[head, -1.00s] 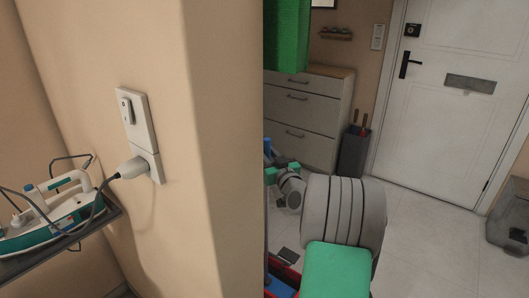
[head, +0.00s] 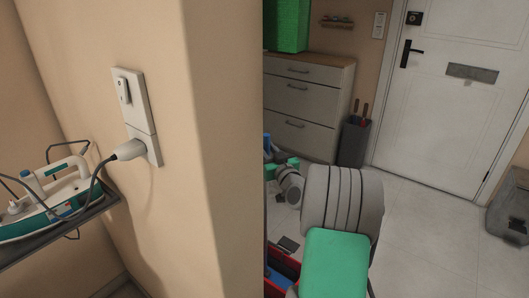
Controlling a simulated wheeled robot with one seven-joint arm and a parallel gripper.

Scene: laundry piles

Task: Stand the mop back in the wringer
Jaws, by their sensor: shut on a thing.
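I cannot make out the mop or a clear wringer in the head view. My arm shows right of the wall corner, with a grey banded link, a green link and a smaller grey wrist part behind. The wrist runs toward the wall edge, and my gripper's fingers do not show. A red and blue object (head: 282,272) sits low beside my arm, mostly cut off by the wall edge and my arm; I cannot tell what it is.
A beige wall corner (head: 225,130) blocks the middle. An iron (head: 55,208), plugged into a socket (head: 143,148), rests at left. Behind are a drawer unit (head: 305,105), a green block-like thing (head: 286,25), a dark bin (head: 354,140) and a white door (head: 455,110).

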